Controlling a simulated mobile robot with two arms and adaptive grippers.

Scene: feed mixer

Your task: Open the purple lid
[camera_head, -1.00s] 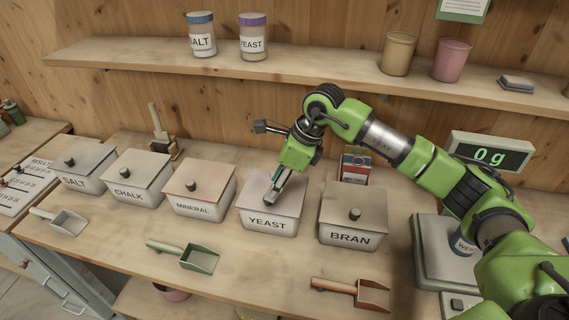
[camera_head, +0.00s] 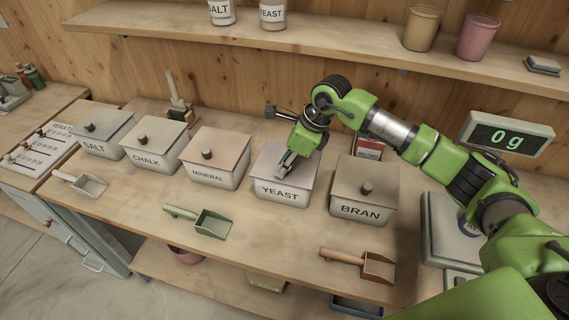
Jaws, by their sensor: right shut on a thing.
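The purple lid (camera_head: 267,164) is a pale purple-grey cover lying on the white YEAST box (camera_head: 282,193). It appears seated on the box. My right gripper (camera_head: 284,170) is over the middle of this lid, pointing down, and is shut on its knob, which the fingers hide. My left gripper is not in view.
Lidded boxes marked MINERAL (camera_head: 222,150), CHALK (camera_head: 153,152) and SALT (camera_head: 103,130) stand to the left, and BRAN (camera_head: 363,188) stands close on the right. A green scoop (camera_head: 212,223) and a brown scoop (camera_head: 376,267) lie in front. A shelf (camera_head: 340,38) runs above.

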